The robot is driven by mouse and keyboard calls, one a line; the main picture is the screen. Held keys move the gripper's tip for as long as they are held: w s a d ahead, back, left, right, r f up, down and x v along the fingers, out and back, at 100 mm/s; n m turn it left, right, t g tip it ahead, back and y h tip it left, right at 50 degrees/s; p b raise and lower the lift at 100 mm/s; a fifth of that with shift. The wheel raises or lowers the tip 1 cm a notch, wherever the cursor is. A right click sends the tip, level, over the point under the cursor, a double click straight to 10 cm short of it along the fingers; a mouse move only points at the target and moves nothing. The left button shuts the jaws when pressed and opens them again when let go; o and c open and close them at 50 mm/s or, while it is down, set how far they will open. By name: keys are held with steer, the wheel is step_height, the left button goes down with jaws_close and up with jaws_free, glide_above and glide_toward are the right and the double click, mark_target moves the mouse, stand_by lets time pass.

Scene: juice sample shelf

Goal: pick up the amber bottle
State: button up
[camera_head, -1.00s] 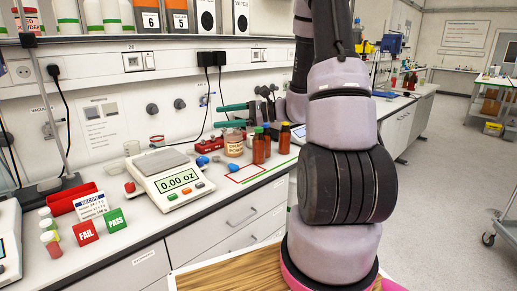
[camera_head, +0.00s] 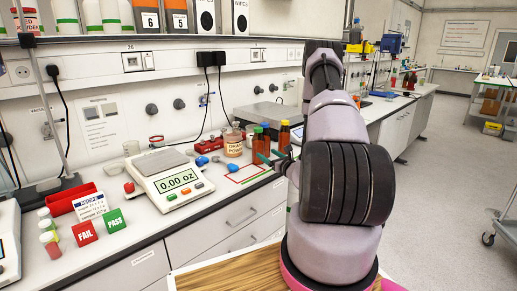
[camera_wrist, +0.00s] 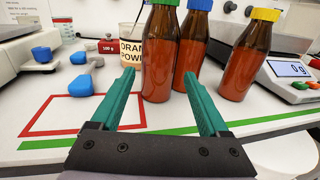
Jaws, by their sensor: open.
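Three amber glass bottles with red-orange contents stand upright on the counter: a green-capped bottle (camera_head: 258,147), a blue-capped bottle (camera_head: 266,138) and a yellow-capped bottle (camera_head: 284,138). In the wrist view the green-capped bottle (camera_wrist: 160,55) is in the middle, the blue-capped bottle (camera_wrist: 192,50) just behind its right side, and the yellow-capped bottle (camera_wrist: 245,60) farther right. My gripper (camera_wrist: 160,78) is open and empty, its teal fingers pointing towards the green-capped bottle. That bottle shows between the fingertips; I cannot tell the exact depth. In the head view my gripper (camera_head: 271,158) is low in front of the bottles.
Blue pieces (camera_wrist: 80,86) lie near a red outlined square (camera_wrist: 75,131). A scale (camera_wrist: 290,68) is at right.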

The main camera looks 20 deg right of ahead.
mark_target(262, 150)
steer(key=w, duration=0.4)
steer(key=w+a, duration=0.1)
steer(key=shift+w, duration=0.4)
steer(key=shift+r, duration=0.1)
jaws_close()
